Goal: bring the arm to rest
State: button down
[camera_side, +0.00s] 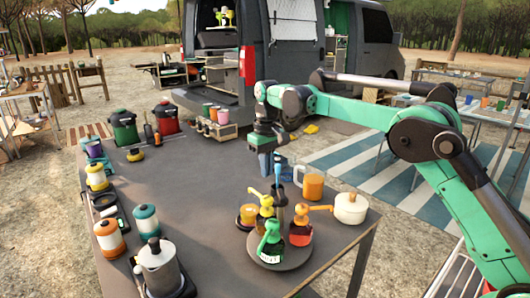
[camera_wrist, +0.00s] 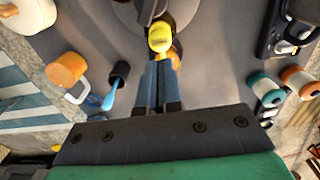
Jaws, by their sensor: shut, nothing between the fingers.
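My gripper (camera_side: 266,170) hangs from the green and black arm, pointing down above the dark table (camera_side: 200,205). In the wrist view its two fingers (camera_wrist: 159,68) lie close together, shut with nothing between them. A yellow-topped pump bottle (camera_wrist: 160,36) shows just beyond the fingertips. An orange mug (camera_side: 313,186) stands to the right of the gripper in the side view and shows at left in the wrist view (camera_wrist: 66,70). The gap between the fingertips and the things below is hard to judge.
A round tray (camera_side: 296,256) holds several pump bottles near the front. A white lidded pot (camera_side: 350,208) stands at the right corner. Canisters and a metal pot (camera_side: 159,266) line the left edge. A van (camera_side: 285,50) stands behind. The table's middle left is clear.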

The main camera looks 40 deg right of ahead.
jog(key=shift+r, duration=0.15)
jog(key=shift+s+r, duration=0.15)
jog(key=shift+r, duration=0.05)
jog(key=s+a+t, duration=0.3)
jog(key=s+t, duration=0.4)
jog(key=s, duration=1.2)
jog(key=shift+s, duration=0.25)
jog(key=shift+r, duration=0.1)
dwell(0.3)
